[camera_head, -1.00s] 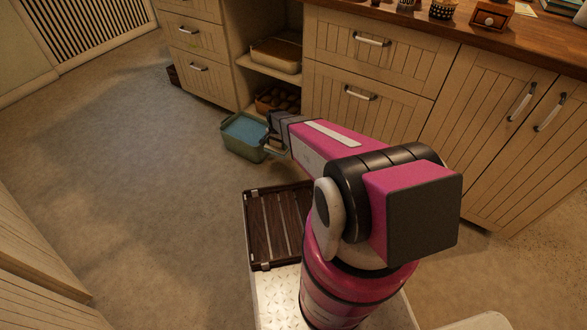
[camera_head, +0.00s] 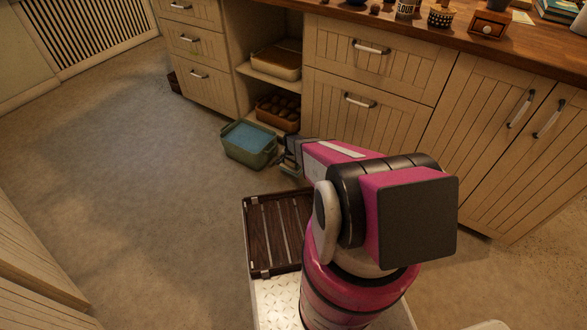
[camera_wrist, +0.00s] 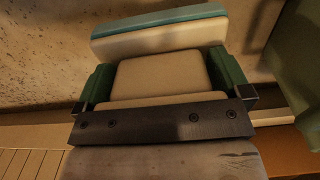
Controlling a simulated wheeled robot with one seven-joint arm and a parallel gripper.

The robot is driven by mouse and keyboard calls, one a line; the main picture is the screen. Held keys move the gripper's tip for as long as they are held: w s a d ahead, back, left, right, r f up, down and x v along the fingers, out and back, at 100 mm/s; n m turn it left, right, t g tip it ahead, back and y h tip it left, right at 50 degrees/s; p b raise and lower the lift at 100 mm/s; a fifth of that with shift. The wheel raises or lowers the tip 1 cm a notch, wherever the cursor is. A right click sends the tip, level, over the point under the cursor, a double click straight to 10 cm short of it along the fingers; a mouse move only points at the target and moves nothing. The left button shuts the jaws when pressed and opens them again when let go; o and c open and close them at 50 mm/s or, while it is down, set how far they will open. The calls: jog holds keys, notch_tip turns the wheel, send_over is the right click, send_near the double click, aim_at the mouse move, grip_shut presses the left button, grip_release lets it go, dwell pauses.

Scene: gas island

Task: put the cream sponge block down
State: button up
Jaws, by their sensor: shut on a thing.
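The cream sponge block (camera_wrist: 165,78) is between the green finger pads of my gripper (camera_wrist: 166,88) in the wrist view. A wider cream piece with a teal layer (camera_wrist: 160,32) shows just beyond it; I cannot tell whether it is part of the block. In the head view my gripper (camera_head: 289,160) is low, just right of a green tub (camera_head: 250,157) with blue contents. The block is too small and covered to make out clearly there. My gripper is shut on it. Whether the block touches the floor cannot be told.
Cabinets with drawers (camera_head: 370,75) stand close behind my gripper. An open shelf holds a baking dish (camera_head: 277,66) and a tray of brown round things (camera_head: 279,112). Open floor (camera_head: 130,180) lies to the left. A brown slatted tray (camera_head: 275,232) is on my base.

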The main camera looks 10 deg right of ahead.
aim_at(293, 167)
jog(key=shift+w+d+f, duration=0.4)
jog(key=shift+d+f, duration=0.25)
jog(key=shift+d, duration=0.1)
jog(key=shift+f, duration=1.85)
jog(key=shift+f, duration=0.1)
jog(key=o, duration=0.5)
jog(key=shift+c, duration=0.2)
